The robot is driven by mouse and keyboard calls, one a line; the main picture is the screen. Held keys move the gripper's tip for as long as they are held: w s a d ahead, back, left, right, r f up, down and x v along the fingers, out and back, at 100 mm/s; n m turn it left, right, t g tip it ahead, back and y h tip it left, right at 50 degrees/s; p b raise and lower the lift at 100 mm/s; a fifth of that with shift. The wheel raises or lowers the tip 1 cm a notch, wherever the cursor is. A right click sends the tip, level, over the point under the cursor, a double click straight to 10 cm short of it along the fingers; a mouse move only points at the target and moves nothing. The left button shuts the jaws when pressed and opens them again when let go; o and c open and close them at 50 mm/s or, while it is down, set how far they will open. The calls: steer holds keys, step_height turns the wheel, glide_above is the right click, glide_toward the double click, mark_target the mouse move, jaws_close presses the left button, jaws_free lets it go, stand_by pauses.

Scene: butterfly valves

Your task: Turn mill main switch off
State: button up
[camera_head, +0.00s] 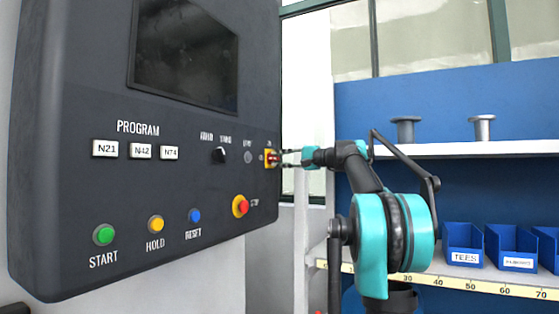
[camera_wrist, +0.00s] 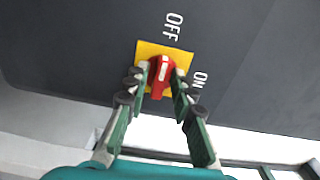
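The mill main switch is a red rotary knob (camera_wrist: 159,88) on a square yellow plate (camera_wrist: 147,48). In the wrist view, the word OFF is above the plate and ON to its right. The knob's handle runs nearly up and down in that picture, its white mark at the end toward OFF. The yellow plate also shows at the right edge of the control panel (camera_head: 200,180) in the head view. My gripper (camera_wrist: 161,75) reaches the switch with one finger on each side of the knob. The fingers stand apart; firm contact with the knob is not visible.
The panel carries a green START button (camera_head: 103,235), a red stop button (camera_head: 240,206) and a black selector (camera_head: 219,155). A white shelf (camera_head: 470,148) with metal parts and blue bins (camera_head: 463,243) stand at the right, behind my arm.

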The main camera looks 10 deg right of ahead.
steer(key=shift+o, duration=0.4)
steer(key=v, duration=1.2)
steer(key=s+a+f+n+g+h, duration=0.1)
steer(key=s+a+f+g+h, duration=0.2)
steer(key=f, duration=1)
steer(key=s+a+f+n+g+h, duration=0.15)
steer(key=s+a+f, duration=0.25)
steer(key=f, duration=0.9)
steer(key=s+a+f+n+g+h, duration=0.1)
steer(key=s+a+f+h, duration=0.2)
steer(key=f, duration=1)
steer(key=s+d+f+n+h, duration=0.1)
steer(key=s+d+f+h, duration=0.1)
steer(key=s+f, duration=1)
steer(key=s+d+f+n+h, duration=0.2)
steer(key=s+f+h, duration=0.3)
steer(key=s+f, duration=0.7)
step_height(320, 180, down, 4)
steer(key=shift+r+g, duration=0.1)
steer(key=shift+g, duration=0.35)
steer(key=shift+d+n, duration=0.1)
steer(key=shift+n, duration=0.15)
